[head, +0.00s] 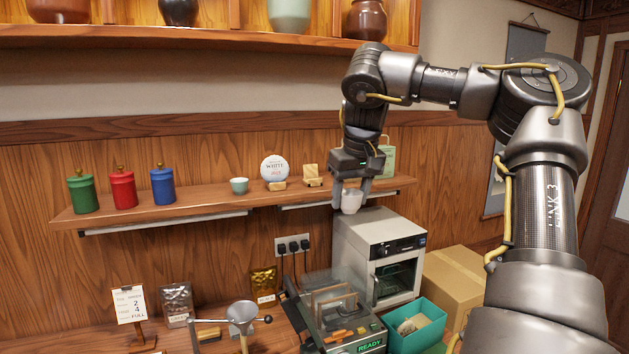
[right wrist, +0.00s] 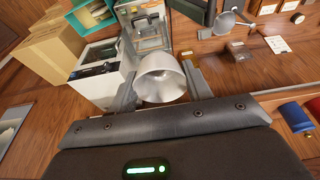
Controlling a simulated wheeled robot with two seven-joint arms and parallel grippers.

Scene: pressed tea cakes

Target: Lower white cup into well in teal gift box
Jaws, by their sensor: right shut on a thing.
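My right gripper (head: 350,197) is shut on the white cup (head: 352,203), holding it in the air at shelf height, in front of the shelf's right end and near the top of the white oven. In the right wrist view the cup (right wrist: 161,78) sits between the two fingers (right wrist: 158,88), its open mouth facing away from the palm. The teal gift box (head: 419,322) stands open at the lower right, below and to the right of the cup, with pale contents inside. It also shows in the right wrist view (right wrist: 92,14). Its well cannot be made out. My left gripper is not in view.
A white oven (head: 345,250) and a machine with a READY display (head: 340,318) stand beside the teal box. A cardboard box (head: 455,278) is behind it. The wall shelf (head: 215,199) holds a small teal cup (head: 239,185), canisters and a white round cake (head: 274,167).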

